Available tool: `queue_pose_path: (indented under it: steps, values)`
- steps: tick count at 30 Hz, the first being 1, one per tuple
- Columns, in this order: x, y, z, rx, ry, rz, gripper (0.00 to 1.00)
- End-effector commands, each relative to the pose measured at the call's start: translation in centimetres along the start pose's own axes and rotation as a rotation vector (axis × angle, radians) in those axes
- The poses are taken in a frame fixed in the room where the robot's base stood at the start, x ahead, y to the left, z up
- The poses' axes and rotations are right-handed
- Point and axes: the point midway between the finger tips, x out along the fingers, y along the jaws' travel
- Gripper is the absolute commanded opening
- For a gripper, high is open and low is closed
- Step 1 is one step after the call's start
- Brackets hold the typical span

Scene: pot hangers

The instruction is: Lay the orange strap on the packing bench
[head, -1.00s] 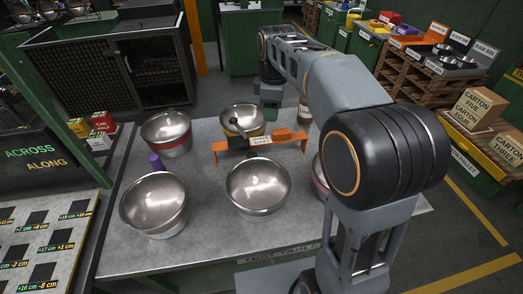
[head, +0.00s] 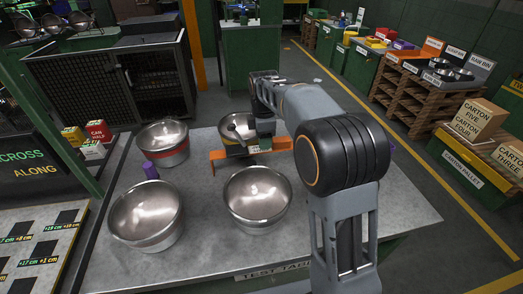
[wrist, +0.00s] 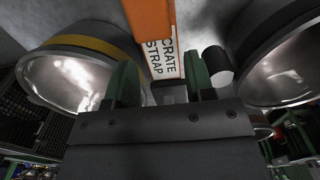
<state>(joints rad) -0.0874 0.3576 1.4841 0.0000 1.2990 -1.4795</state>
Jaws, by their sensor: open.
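The orange strap (head: 220,158) is a stiff orange bar with bent-down ends, among steel bowls on the grey test table (head: 330,222). In the head view my arm hides its middle. In the wrist view the strap (wrist: 150,18) runs up from between my fingers, with a white "CRATE STRAP" label (wrist: 164,57). My gripper (wrist: 160,82) is open, its two green fingers on either side of the label end. I cannot tell whether they touch it. No surface is readable as the packing bench.
A yellow-banded bowl (head: 236,127) stands close behind the strap and a red-banded bowl (head: 163,142) to its left. The table's right part is clear.

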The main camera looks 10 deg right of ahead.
Motion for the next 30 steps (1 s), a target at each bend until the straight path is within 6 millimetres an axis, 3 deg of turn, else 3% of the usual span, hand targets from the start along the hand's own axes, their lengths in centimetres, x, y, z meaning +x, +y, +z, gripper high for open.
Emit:
queue_pose_path:
  steps: [9,20,30]
  values:
    - [4.2,-0.1,0.2,0.0,0.0,-0.003,0.49]
    - [4.9,-0.1,0.2,0.0,0.0,-0.001,0.49]
    - [4.9,-0.1,0.1,0.0,0.0,-0.001,0.18]
